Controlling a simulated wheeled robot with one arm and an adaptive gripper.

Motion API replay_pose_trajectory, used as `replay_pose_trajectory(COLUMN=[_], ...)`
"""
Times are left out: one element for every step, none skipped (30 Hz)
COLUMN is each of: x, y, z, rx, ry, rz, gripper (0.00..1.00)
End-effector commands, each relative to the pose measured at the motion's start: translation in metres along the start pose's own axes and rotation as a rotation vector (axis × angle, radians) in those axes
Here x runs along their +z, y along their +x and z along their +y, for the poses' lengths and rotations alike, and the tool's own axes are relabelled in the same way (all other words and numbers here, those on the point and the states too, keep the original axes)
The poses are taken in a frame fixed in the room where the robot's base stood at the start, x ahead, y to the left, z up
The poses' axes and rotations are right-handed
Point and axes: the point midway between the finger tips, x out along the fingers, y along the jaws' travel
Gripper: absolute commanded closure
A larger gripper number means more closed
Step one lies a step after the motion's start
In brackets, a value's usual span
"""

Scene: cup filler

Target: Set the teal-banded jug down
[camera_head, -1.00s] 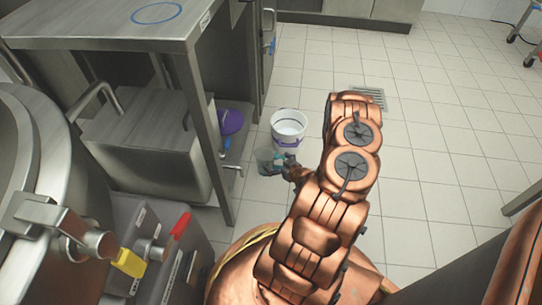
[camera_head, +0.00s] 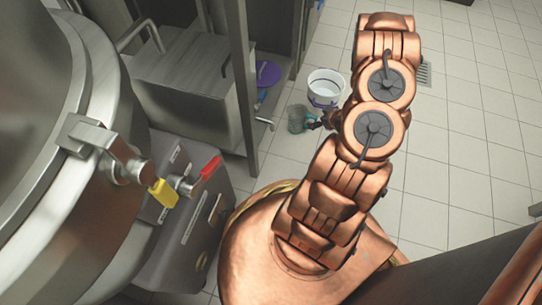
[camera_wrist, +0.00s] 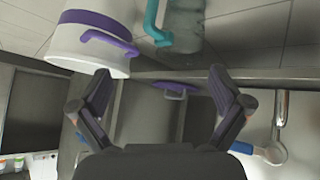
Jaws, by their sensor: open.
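The teal-banded jug (camera_head: 296,119) is clear and stands on the floor tiles, just in front of the white bucket (camera_head: 325,92) with purple trim. In the wrist view the jug (camera_wrist: 186,25) is at the top, with its teal handle and band in sight. My gripper (camera_wrist: 161,88) is open there, with nothing between its fingers; the jug lies beyond the fingertips. In the head view my gripper is small, close to the jug's right side and partly hidden by my arm. I cannot tell from there whether they touch. The bucket (camera_wrist: 88,42) is left of the jug in the wrist view.
A steel table leg (camera_head: 242,85) and a steel cabinet (camera_head: 190,75) stand left of the jug. A purple lid (camera_head: 268,73) lies beside the cabinet. A large kettle (camera_head: 90,130) with yellow and red handles is near left. Floor right of my arm is clear.

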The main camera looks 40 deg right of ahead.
Motion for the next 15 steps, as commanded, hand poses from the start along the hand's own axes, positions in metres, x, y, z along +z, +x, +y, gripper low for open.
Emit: replay_pose_trajectory(x=[-0.011, -0.015, -0.019, -0.025, -0.029, -0.035, -0.04, -0.046, -0.053, -0.057, -0.064, -0.071, -0.077, -0.081, -0.09], y=[-0.005, -0.007, -0.011, -0.015, -0.019, -0.024, -0.028, -0.032, -0.038, -0.043, -0.048, -0.056, -0.06, -0.066, -0.074], z=[0.005, 0.008, 0.01, 0.012, 0.014, 0.016, 0.017, 0.018, 0.019, 0.018, 0.018, 0.018, 0.016, 0.014, 0.012], rx=[0.011, 0.016, 0.024, 0.031, 0.038, 0.047, 0.054, 0.062, 0.072, 0.078, 0.086, 0.095, 0.102, 0.108, 0.117], ry=[-0.025, -0.035, -0.046, -0.054, -0.062, -0.068, -0.073, -0.077, -0.081, -0.084, -0.087, -0.089, -0.089, -0.088, -0.088], rz=[-0.038, -0.063, -0.099, -0.121, -0.146, -0.175, -0.199, -0.219, -0.247, -0.268, -0.286, -0.313, -0.329, -0.35, -0.37], gripper=[0.0, 0.0, 0.0, 0.0, 0.0, 0.0, 0.0, 0.0, 0.0, 0.0, 0.0, 0.0, 0.0, 0.0, 0.0])
